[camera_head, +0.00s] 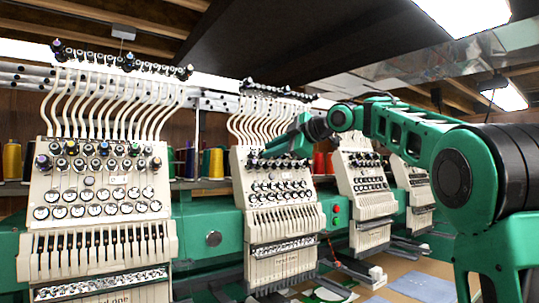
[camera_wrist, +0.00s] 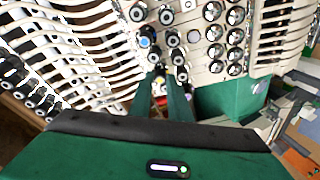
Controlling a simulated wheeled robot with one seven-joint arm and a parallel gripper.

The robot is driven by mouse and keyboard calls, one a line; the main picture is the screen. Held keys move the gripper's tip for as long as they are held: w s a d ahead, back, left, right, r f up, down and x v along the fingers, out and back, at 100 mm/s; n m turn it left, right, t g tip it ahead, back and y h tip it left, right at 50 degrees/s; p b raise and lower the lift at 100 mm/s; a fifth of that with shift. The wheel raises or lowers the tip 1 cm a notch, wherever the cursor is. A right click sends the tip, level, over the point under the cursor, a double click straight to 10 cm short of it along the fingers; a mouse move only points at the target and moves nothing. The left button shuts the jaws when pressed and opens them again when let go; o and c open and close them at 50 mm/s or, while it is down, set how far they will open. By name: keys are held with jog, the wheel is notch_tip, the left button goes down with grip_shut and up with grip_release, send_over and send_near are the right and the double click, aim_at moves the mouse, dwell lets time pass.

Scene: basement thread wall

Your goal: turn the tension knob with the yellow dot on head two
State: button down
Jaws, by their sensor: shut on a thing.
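Head two (camera_head: 277,190) is the cream sewing head second from the left, with rows of dark tension knobs under its white thread tubes. My gripper (camera_head: 262,158) reaches in from the right to the left end of its upper knob rows. In the wrist view, the two green fingers of my gripper (camera_wrist: 168,75) are close together, shut on a tension knob that they mostly hide. I cannot make out a yellow dot on it. A knob with a blue dot (camera_wrist: 146,39) and several black knobs with pale centres stand just beyond the fingertips.
Another head (camera_head: 98,190) stands at the left, and more heads (camera_head: 365,185) stand to the right. Thread cones (camera_head: 213,163) stand on a shelf behind. White tubes (camera_wrist: 70,60) crowd the left of the wrist view. A blue cloth (camera_head: 424,286) lies on the table at lower right.

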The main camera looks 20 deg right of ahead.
jog(key=shift+f, duration=0.2)
jog(key=c, duration=1.6)
grip_release()
jog(key=shift+c, duration=0.2)
jog(key=shift+r, duration=0.1)
jog(key=v, duration=1)
jog(key=shift+s+d, duration=0.2)
jog(key=shift+d, duration=0.1)
